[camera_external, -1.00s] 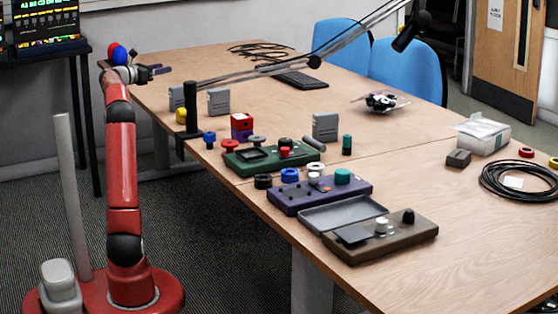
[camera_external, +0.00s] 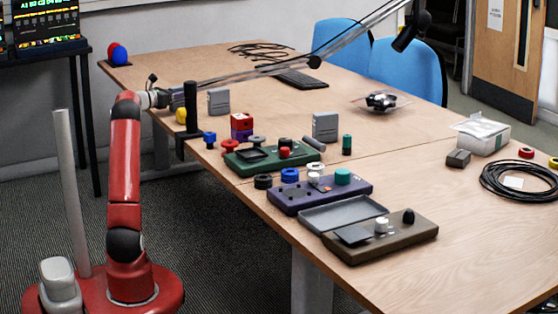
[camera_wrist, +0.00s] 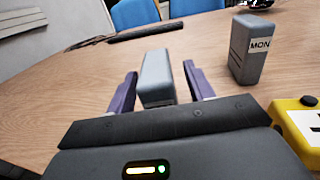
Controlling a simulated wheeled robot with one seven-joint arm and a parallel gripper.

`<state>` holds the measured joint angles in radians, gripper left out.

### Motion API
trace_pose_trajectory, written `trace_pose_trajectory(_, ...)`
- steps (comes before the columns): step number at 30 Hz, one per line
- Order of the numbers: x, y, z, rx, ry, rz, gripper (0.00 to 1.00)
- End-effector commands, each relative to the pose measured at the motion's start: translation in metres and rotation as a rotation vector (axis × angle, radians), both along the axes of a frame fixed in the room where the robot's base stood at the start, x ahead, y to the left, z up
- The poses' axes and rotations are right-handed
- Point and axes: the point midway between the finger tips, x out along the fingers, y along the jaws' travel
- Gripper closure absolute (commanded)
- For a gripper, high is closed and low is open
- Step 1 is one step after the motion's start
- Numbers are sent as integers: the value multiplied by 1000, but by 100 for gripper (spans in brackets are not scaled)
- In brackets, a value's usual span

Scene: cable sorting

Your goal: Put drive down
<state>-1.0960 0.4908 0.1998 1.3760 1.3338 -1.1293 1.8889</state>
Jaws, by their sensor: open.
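A grey box-shaped drive (camera_wrist: 155,78) is between the two purple fingers of my gripper (camera_wrist: 160,70) in the wrist view. The fingers are apart, with a gap showing on each side of the drive. In the external view my gripper (camera_external: 178,97) is low over the far left part of the table, partly behind a black post; the drive there is hidden by it. A second grey drive (camera_wrist: 251,50), labelled "MON", stands upright to the right; it also shows in the external view (camera_external: 218,101). A third similar grey block (camera_external: 325,126) stands further right.
A yellow object (camera_wrist: 298,125) is close on the right. The black lamp post (camera_external: 190,108) stands at the table edge beside my gripper. Green (camera_external: 270,157), purple (camera_external: 320,195) and brown (camera_external: 380,235) devices line the front edge. The table behind is mostly clear.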

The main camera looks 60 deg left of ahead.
Motion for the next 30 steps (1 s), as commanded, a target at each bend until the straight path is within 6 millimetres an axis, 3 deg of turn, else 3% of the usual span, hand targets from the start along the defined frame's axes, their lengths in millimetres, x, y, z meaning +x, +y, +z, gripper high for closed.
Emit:
trace_pose_trajectory(8, 5, 1, 0, -1, 0, 1, 47)
trace_pose_trajectory(21, 5, 1, 0, 0, 0, 1, 100)
trace_pose_trajectory(30, 4, 1, 3, 1, -2, 1, 100)
